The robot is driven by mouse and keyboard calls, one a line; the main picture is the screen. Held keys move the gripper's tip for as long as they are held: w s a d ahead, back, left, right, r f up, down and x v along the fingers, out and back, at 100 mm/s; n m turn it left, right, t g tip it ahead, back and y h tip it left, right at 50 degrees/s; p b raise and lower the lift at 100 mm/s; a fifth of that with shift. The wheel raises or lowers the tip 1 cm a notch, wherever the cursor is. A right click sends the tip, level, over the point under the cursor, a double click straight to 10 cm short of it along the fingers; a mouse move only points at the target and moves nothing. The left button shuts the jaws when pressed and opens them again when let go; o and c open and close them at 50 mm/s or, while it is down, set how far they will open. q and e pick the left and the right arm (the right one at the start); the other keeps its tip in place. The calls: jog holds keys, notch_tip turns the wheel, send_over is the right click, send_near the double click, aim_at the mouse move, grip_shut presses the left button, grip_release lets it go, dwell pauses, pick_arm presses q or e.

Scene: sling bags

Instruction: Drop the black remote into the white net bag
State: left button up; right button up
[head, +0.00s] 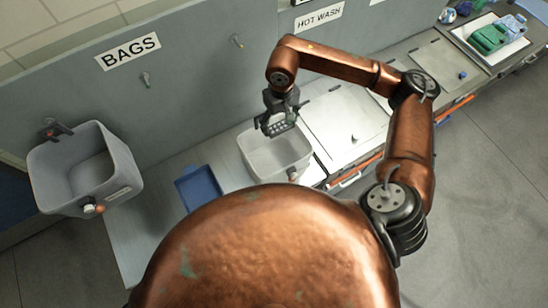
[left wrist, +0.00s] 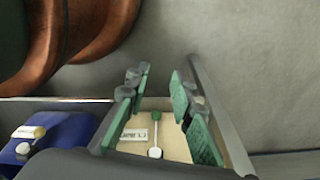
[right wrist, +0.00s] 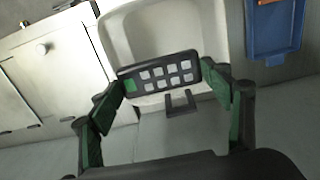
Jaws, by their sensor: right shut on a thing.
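The black remote (right wrist: 160,74), with pale buttons and one green button, is held crosswise between the fingers of my right gripper (right wrist: 160,100). In the head view my right gripper (head: 278,112) points down, with the remote (head: 279,127) at its tips. A white, open-topped bag (head: 265,165) is just below it on the counter; it also shows behind the remote in the right wrist view (right wrist: 165,30). I cannot make out netting on it. My left gripper (left wrist: 160,105) is open and empty above a shallow wooden-bottomed drawer or tray (left wrist: 175,150); it is out of the head view.
A second pale bag (head: 60,185) hangs at the wall on the left, near the BAGS sign (head: 128,51). A blue tray (head: 198,188) lies left of the white bag. Steel lids (head: 340,115) lie to its right. Green and blue items (head: 490,38) stand far right.

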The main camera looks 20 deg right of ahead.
pick_arm(q)
jog(key=shift+w, duration=0.15)
pick_arm(e)
jog(key=shift+w, duration=0.1)
jog(key=o, duration=1.2)
jog(key=shift+r, duration=0.2)
pick_arm(q)
jog(key=shift+s, duration=0.6)
pick_arm(e)
notch_tip(320, 180, up, 12)
jog(key=shift+f, duration=0.2)
